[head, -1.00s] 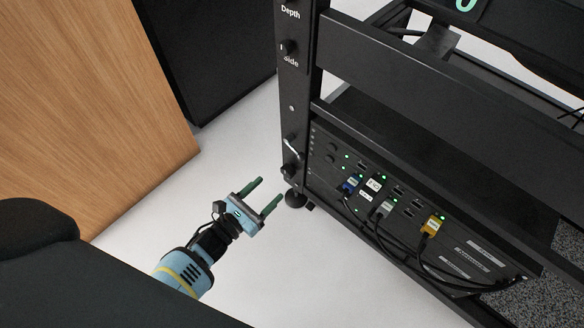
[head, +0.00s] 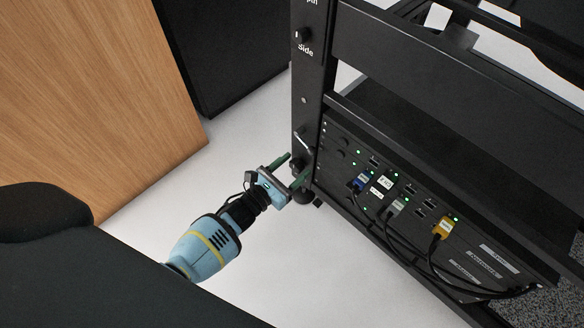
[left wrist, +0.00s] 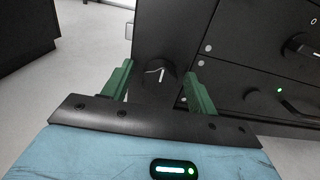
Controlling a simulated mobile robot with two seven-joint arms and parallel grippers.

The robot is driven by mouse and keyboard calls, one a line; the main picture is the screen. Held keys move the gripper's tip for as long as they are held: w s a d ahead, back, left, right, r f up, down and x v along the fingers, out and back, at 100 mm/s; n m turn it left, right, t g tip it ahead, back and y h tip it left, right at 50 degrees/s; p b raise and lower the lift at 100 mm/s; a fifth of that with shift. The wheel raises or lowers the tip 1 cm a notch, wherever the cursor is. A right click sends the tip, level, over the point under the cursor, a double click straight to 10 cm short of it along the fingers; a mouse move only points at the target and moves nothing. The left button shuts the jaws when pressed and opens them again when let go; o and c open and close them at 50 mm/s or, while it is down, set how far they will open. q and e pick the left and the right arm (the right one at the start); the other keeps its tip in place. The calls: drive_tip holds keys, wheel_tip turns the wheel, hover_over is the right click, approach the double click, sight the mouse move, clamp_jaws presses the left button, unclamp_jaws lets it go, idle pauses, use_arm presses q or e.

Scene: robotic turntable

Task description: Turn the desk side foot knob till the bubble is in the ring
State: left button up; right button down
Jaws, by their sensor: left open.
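A round black knob with a white pointer line (left wrist: 158,74) sits low on the rack's corner post in the left wrist view. My left gripper (head: 298,166) is open at the foot of that post (head: 307,115). In the left wrist view its two green fingers (left wrist: 159,80) stand on either side of the knob, apart from each other; I cannot tell whether they touch it. In the head view the knob is partly hidden by the fingers. A dark levelling foot (head: 304,196) shows below the gripper. No bubble or ring is visible. My right gripper is not in view.
A panel with green lights and plugged cables (head: 385,180) lies right of the post. A wooden cabinet (head: 90,90) stands at left. The pale floor (head: 190,190) between is clear.

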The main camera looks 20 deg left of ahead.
use_arm(q)
drive_tip(key=c, duration=0.9)
drive_tip(key=shift+c, duration=0.3)
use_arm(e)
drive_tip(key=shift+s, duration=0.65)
use_arm(q)
drive_tip(key=shift+n, duration=0.3)
